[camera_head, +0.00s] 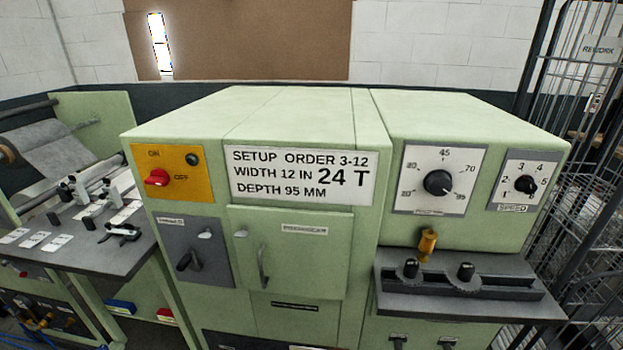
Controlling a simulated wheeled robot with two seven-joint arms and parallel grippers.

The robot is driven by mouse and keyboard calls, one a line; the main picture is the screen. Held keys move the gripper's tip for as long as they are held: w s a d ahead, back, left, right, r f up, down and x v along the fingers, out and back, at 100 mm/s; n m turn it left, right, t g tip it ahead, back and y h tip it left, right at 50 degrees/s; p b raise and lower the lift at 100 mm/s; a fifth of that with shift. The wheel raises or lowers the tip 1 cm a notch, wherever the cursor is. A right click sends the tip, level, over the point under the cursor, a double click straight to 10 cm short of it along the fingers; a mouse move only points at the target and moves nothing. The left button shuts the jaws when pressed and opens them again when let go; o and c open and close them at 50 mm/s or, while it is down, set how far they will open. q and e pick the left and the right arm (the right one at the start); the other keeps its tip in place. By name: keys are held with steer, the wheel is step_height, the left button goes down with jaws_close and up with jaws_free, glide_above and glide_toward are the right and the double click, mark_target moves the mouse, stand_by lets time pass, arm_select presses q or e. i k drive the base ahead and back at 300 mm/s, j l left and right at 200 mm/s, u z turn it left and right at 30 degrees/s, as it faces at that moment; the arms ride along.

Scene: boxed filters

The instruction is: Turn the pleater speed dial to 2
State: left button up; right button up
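The speed dial (525,184) is a small black knob on a white plate at the right end of the green machine's front. Its scale runs from low numbers at the left, over 3 and 4 at the top, to higher numbers at the right. The label "SPEED" (512,209) is below it. The knob's pointer is too small to read. Neither of my grippers is in view, and nothing touches the dial.
A larger black dial (438,183) is left of the speed dial. Below them a dark ledge (450,305) juts out with a brass-coloured knob (427,243) and black knobs. A wire cage (585,200) stands close on the right. A setup sign (299,177) is at centre.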

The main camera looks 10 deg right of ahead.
mark_target(526, 184)
steer(key=z, duration=0.35)
steer(key=k+z, duration=0.15)
steer(key=z, duration=0.6)
steer(key=k+l, duration=0.05)
steer(key=l, duration=0.05)
